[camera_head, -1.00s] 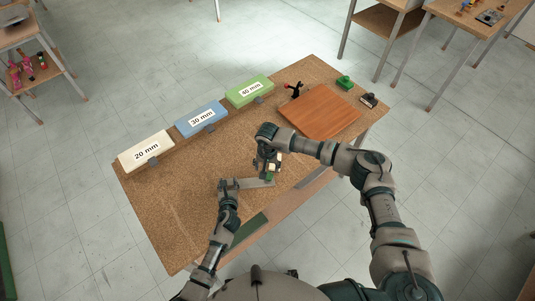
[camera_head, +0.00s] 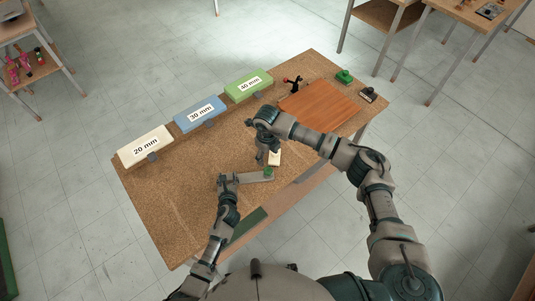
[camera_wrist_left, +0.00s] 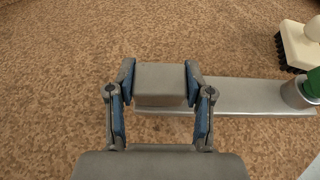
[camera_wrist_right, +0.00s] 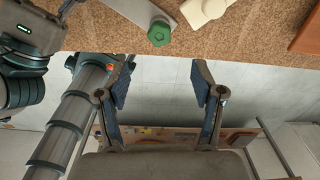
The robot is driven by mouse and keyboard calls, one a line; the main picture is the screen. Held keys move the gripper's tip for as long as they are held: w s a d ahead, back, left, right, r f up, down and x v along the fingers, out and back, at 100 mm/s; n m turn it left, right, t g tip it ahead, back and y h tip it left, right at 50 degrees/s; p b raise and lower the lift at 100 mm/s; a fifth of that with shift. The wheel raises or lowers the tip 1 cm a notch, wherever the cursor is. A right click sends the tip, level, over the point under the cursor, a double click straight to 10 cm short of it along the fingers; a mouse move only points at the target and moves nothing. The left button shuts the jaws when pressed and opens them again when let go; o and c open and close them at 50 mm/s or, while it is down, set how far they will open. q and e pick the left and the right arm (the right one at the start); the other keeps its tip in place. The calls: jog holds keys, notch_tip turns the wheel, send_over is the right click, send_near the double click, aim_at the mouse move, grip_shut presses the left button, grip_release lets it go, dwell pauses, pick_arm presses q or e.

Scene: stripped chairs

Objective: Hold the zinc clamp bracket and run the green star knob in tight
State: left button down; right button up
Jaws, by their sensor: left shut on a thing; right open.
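The zinc clamp bracket (camera_head: 253,177) lies as a flat grey bar near the front edge of the cork-topped bench. My left gripper (camera_head: 226,180) is shut on its left end; in the left wrist view the bracket's raised block (camera_wrist_left: 160,86) sits between both fingers. The green star knob (camera_head: 269,172) is at the bracket's other end and is partly cut off in the left wrist view (camera_wrist_left: 313,84). My right gripper (camera_wrist_right: 162,80) is open and empty, apart from the knob (camera_wrist_right: 159,34). How deep the knob sits is not visible.
A cream brush (camera_wrist_left: 301,44) with dark bristles stands close beyond the knob. Cream (camera_head: 146,147), blue (camera_head: 200,114) and green (camera_head: 248,86) labelled boxes line the back edge. A reddish-brown board (camera_head: 318,107) lies to the right. The bench's left part is clear.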

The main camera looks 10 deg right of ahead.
aim_at(268, 169)
notch_tip(268, 169, down, 12)
jog(key=shift+w+d, duration=0.1)
dwell(0.4)
grip_shut()
jog(key=shift+d, duration=0.1)
dwell(0.3)
jog(key=shift+f+g, duration=0.1)
jog(key=shift+g, duration=0.4)
